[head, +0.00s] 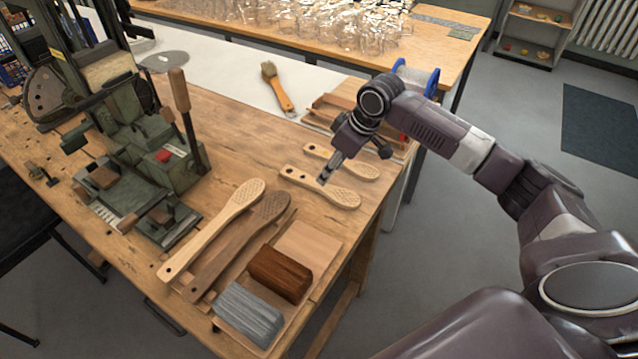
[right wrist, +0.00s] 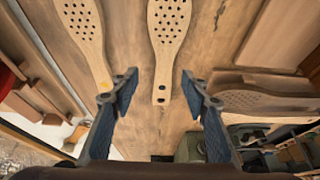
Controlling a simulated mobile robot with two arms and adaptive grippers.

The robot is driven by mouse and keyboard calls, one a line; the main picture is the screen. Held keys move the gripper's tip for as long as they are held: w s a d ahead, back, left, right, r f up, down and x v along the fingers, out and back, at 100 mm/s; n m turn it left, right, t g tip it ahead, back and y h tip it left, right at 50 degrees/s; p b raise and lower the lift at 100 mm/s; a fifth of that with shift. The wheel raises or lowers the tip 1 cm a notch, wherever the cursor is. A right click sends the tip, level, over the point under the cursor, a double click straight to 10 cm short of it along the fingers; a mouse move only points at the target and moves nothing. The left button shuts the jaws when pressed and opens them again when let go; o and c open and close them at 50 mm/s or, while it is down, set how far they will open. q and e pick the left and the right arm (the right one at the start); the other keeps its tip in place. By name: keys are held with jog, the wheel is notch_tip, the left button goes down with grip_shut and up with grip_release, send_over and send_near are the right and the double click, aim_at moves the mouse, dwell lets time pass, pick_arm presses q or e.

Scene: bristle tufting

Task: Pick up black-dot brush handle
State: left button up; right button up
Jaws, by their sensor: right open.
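The black-dot brush handle (head: 345,197) is pale wood with a perforated paddle head and lies flat on the bench. In the right wrist view the handle (right wrist: 167,45) has dark dots near its narrow end. My right gripper (head: 324,180) is open above it. In the right wrist view the handle's narrow end lies in line with the gap between the fingertips (right wrist: 158,84); I cannot tell the height between them. A second pale handle (head: 350,165) lies beside it, farther back, with a yellowish mark at its narrow end. My left gripper is not in view.
A long pale handle (head: 213,228) and a darker brown one (head: 240,240) lie to the left. Brown (head: 280,273) and grey (head: 248,314) bristle bundles are near the front. A green machine (head: 150,140) stands at left. A finished brush (head: 276,88) lies at the back.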

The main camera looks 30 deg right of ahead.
aim_at(325, 187)
jog(key=shift+s+a+f, duration=0.1)
jog(key=shift+a+f, duration=0.05)
jog(key=shift+f, duration=0.35)
jog(key=shift+s+a+f, duration=0.1)
jog(key=shift+a+f, duration=0.05)
jog(key=shift+f, duration=0.35)
jog(key=x, duration=0.2)
jog(key=shift+w+a+f+p, duration=0.1)
jog(key=shift+f+p, duration=0.2)
jog(key=shift+w+f, duration=0.2)
jog(key=shift+f, duration=0.1)
jog(key=c, duration=0.5)
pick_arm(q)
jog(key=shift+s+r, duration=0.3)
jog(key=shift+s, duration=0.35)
pick_arm(e)
grip_shut()
